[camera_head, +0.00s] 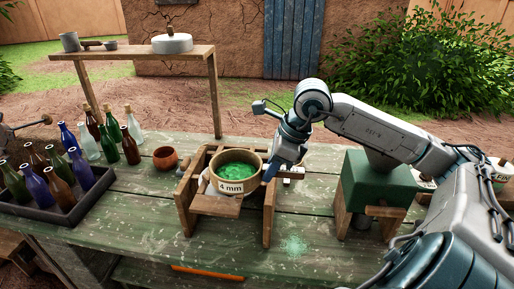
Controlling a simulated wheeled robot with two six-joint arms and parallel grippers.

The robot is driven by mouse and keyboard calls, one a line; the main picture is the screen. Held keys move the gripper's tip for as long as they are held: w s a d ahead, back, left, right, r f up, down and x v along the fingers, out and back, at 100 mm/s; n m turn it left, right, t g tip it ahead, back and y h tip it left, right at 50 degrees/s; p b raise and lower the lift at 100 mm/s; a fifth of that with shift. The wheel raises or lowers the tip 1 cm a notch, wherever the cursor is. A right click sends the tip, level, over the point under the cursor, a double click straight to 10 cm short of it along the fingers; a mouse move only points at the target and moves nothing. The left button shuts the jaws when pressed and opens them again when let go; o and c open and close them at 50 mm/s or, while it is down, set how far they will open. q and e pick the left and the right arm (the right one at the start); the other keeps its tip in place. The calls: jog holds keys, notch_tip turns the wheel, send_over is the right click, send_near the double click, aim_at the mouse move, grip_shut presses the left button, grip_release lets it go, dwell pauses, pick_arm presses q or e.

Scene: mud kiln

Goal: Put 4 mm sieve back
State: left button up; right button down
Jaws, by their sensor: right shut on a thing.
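The 4 mm sieve (231,187) is a round, tan-rimmed sieve with a white "4 mm" label, holding bright green crushed material. It is at a wooden frame (267,221) in the middle of the bench; I cannot tell whether it rests on the frame or is just above it. My right gripper (270,171) comes down at the sieve's right side and is shut on its rim; the fingertips are partly hidden. My left gripper is not in view.
A dark tray (75,217) of coloured bottles stands at the left, with more bottles behind it. A brown clay bowl (165,158) sits left of the frame. A green hopper (372,180) on wooden legs stands at the right. A raised wooden shelf (135,52) is behind.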

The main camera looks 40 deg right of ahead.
aim_at(257, 163)
jog(key=w+d+f+p, duration=0.1)
jog(key=w, duration=0.1)
jog(key=w+d+f+p, duration=0.1)
jog(key=w+f, duration=0.1)
jog(key=w, duration=0.1)
jog(key=w+d+f+p, duration=0.1)
jog(key=w, duration=0.2)
jog(key=shift+w+f+p, duration=0.25)
jog(key=shift+p, duration=0.15)
jog(key=shift+f+b, duration=0.45)
jog(key=shift+b, duration=0.05)
jog(key=c, duration=1.3)
grip_release()
jog(key=shift+r, duration=0.1)
jog(key=shift+o, duration=0.2)
